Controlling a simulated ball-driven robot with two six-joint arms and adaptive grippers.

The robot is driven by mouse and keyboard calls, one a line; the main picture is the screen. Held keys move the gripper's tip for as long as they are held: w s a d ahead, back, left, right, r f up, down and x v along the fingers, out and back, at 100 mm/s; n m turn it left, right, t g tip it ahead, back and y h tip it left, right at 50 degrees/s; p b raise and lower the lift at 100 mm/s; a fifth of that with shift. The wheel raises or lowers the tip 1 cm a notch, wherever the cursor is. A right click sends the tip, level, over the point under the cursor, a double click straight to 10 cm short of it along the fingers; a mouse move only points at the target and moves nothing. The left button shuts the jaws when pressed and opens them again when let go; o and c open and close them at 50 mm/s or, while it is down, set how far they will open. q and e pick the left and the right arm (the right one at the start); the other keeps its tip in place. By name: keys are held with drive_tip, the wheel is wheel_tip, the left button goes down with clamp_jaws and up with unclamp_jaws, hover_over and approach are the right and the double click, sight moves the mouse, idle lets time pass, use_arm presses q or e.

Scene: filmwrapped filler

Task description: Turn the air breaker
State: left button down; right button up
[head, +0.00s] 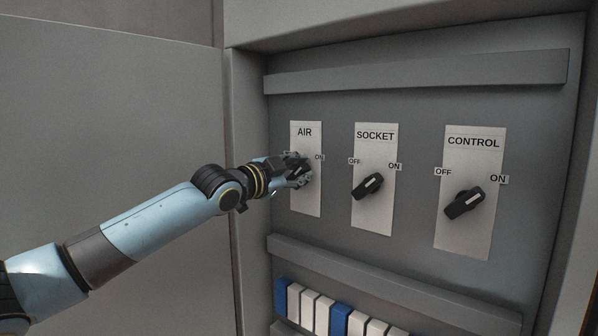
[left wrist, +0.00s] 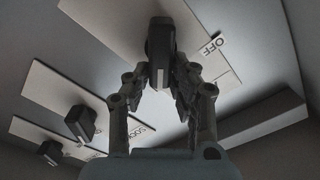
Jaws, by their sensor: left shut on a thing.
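The air breaker is a black rotary knob (left wrist: 160,48) on a white plate labelled AIR (head: 305,200), the leftmost of the plates in the head view. My left gripper (head: 300,173) is at this knob and covers most of it in the head view. In the left wrist view my left gripper (left wrist: 159,88) has its fingers on both sides of the knob, shut on it. The plate's ON label shows just right of the fingers in the head view; its OFF label shows in the left wrist view. My right gripper is not in view.
The SOCKET knob (head: 368,186) and the CONTROL knob (head: 464,203) sit to the right on their own plates. A grey rail (head: 420,85) runs above and another (head: 390,280) below. Blue and white modules (head: 325,312) line the bottom. A grey door (head: 110,130) stands left.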

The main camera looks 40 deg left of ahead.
use_arm(q)
drive_tip(key=shift+f, duration=0.1)
drive_tip(key=c, duration=1.2)
unclamp_jaws()
drive_tip(key=shift+o, duration=0.2)
wheel_tip(320, 180, up, 10)
